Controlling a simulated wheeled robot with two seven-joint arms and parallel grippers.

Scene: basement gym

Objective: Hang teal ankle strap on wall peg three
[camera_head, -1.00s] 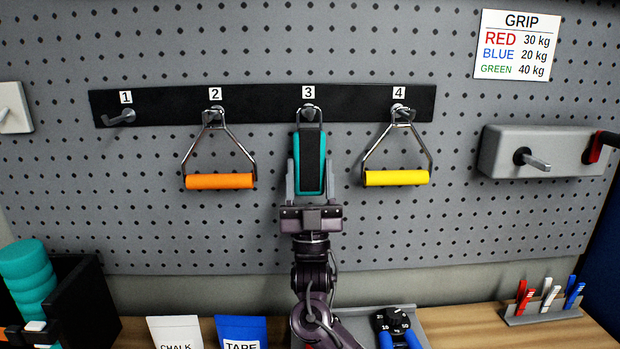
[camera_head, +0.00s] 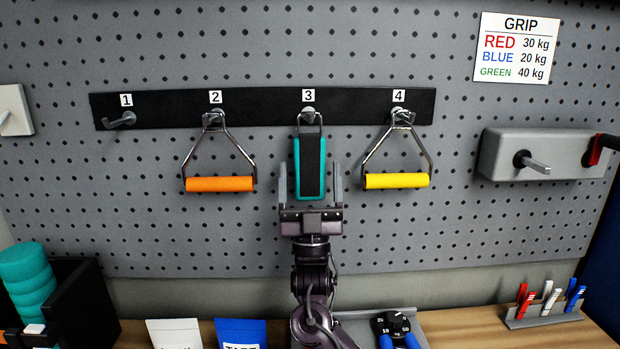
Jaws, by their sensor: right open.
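The teal ankle strap (camera_head: 299,170), with a black middle band, hangs upright by its metal ring from peg three (camera_head: 309,112), under the number 3 label. My right gripper (camera_head: 310,180) is open, its two fingers standing apart on either side of the strap's lower part, with visible gaps. The gripper body is just below the strap's lower end. My left gripper is not in view.
An orange handle (camera_head: 219,184) hangs on peg two and a yellow handle (camera_head: 397,181) on peg four, close on both sides. Peg one (camera_head: 121,120) is empty. A grey box with a peg (camera_head: 500,152) is at right. The bench below holds a black bin (camera_head: 88,300) and packets.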

